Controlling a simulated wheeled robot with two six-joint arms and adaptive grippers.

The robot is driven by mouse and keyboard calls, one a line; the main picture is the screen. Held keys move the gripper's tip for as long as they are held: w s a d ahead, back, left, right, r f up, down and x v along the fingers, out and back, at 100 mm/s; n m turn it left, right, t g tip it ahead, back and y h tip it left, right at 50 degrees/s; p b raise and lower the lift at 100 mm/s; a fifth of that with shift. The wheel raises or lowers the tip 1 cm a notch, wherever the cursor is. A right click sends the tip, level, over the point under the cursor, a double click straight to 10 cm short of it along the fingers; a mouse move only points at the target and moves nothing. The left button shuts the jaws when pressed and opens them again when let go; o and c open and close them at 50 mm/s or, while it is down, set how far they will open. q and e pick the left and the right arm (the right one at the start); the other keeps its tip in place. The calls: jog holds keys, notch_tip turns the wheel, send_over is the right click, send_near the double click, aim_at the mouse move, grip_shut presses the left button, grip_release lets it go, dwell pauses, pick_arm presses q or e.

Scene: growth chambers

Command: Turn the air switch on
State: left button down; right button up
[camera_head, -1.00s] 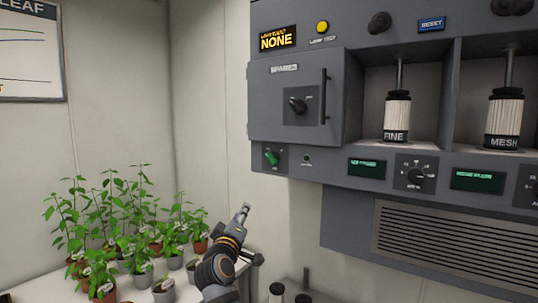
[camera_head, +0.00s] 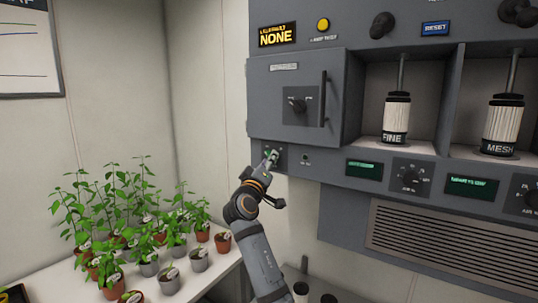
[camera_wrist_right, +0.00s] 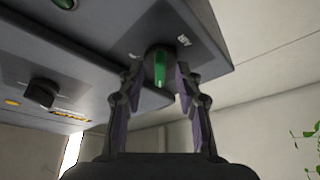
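A rotary switch with a green handle sits on a small dark plate (camera_head: 283,158) at the lower left corner of the grey cabinet. In the head view my right gripper (camera_head: 268,160) is at this switch and covers most of it. In the right wrist view the switch (camera_wrist_right: 159,66) is between the two fingertips of my right gripper (camera_wrist_right: 157,84). The fingers are apart, one on each side of it. I cannot tell whether they touch it. The green handle points down in the wrist view; the small lettering beside it is hard to read. My left gripper is not in view.
FINE (camera_head: 396,120) and MESH (camera_head: 502,125) cylinders stand in bays, with more dials (camera_head: 409,174) below. Potted plants (camera_head: 125,240) crowd the white table at lower left.

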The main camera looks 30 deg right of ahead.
jog(key=shift+w+d, duration=0.15)
grip_shut()
